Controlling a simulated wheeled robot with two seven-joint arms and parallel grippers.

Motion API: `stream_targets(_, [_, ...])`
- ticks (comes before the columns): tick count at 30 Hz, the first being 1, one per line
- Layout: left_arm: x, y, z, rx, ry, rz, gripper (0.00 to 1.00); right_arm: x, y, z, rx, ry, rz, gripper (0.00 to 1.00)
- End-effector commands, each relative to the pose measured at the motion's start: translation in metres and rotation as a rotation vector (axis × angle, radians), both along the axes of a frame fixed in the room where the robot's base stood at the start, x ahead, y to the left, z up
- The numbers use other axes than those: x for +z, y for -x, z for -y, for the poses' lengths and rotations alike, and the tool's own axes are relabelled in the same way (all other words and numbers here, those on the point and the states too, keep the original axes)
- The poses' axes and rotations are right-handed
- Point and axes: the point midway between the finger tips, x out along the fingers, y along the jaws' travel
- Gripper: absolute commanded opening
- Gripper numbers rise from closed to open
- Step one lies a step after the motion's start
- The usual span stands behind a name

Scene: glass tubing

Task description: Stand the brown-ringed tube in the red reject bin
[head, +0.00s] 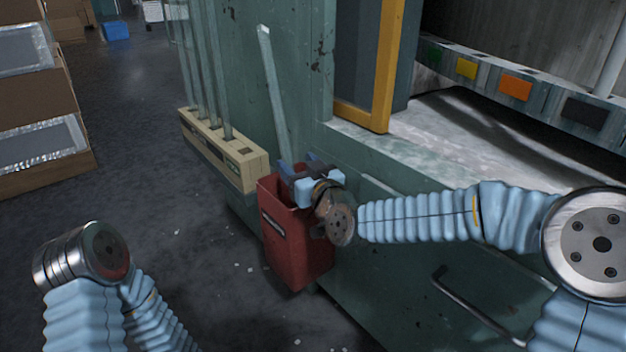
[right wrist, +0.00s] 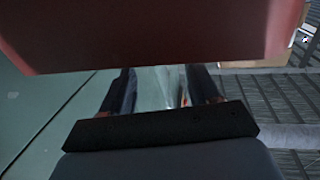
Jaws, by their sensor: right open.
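A long pale glass tube (head: 272,90) leans slightly left as it rises from the mouth of the red bin (head: 285,245). Its lower end is hidden behind my gripper and the bin wall. I cannot make out a brown ring on it. My right gripper (head: 298,172) is open at the bin's mouth, close by the tube. In the right wrist view, a pale glassy strip, likely the tube (right wrist: 162,88), shows between the two dark fingers (right wrist: 165,90). The red bin's surface (right wrist: 160,35) fills the top of that view. My left arm is at the lower left, its gripper out of sight.
A cream rack (head: 235,158) holding several upright glass tubes (head: 205,70) stands left of the bin. A green machine cabinet (head: 420,250) with a metal handle (head: 470,310) is to the right. Boxes (head: 40,150) stand at the far left. The floor between is mostly clear.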

Motion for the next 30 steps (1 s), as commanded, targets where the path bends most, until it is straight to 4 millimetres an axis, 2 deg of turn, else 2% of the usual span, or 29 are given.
stream_targets(9, [0.001, 0.000, 0.000, 0.000, 0.000, 0.000, 0.42, 0.001, 0.069, 0.033, -0.002, 0.002, 0.001, 0.61])
stream_targets(15, [0.002, 0.000, 0.000, 0.000, 0.000, -0.001, 0.42, 0.001, 0.101, 0.047, -0.001, 0.002, 0.001, 0.61])
stream_targets(21, [0.003, 0.000, 0.000, 0.000, 0.000, -0.001, 0.42, 0.000, 0.112, 0.052, -0.001, 0.000, -0.001, 0.61])
stream_targets(30, [0.002, 0.000, 0.000, 0.000, 0.000, -0.001, 0.42, 0.000, 0.112, 0.052, 0.000, 0.000, -0.001, 0.61])
